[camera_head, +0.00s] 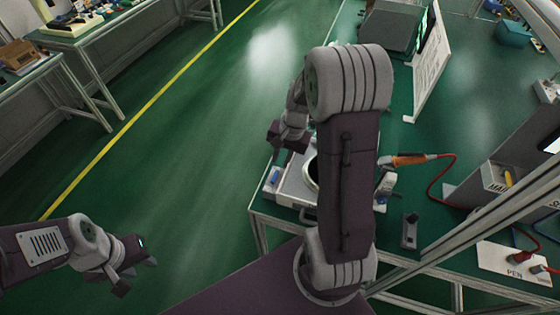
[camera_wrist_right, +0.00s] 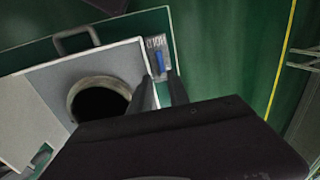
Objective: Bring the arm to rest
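My right arm rises in the middle of the head view and bends over. Its gripper (camera_head: 284,142) hangs above the left edge of the green bench. In the right wrist view its two dark fingers (camera_wrist_right: 163,92) stand apart with nothing between them. Below them is a grey box-like machine (camera_head: 290,187) with a dark round opening (camera_wrist_right: 100,102). A small blue item (camera_wrist_right: 160,60) lies in a slot by its edge, beyond the fingertips. My left gripper (camera_head: 135,272) is at the lower left, over the floor, with its fingers apart and empty.
The green bench (camera_head: 400,235) holds an orange-handled tool (camera_head: 410,160) on a red cable, a white board (camera_head: 428,75), a grey box (camera_head: 390,28) and a PEN sign (camera_head: 512,262). A metal frame (camera_head: 440,245) crosses at right. Open floor (camera_head: 190,150) lies left.

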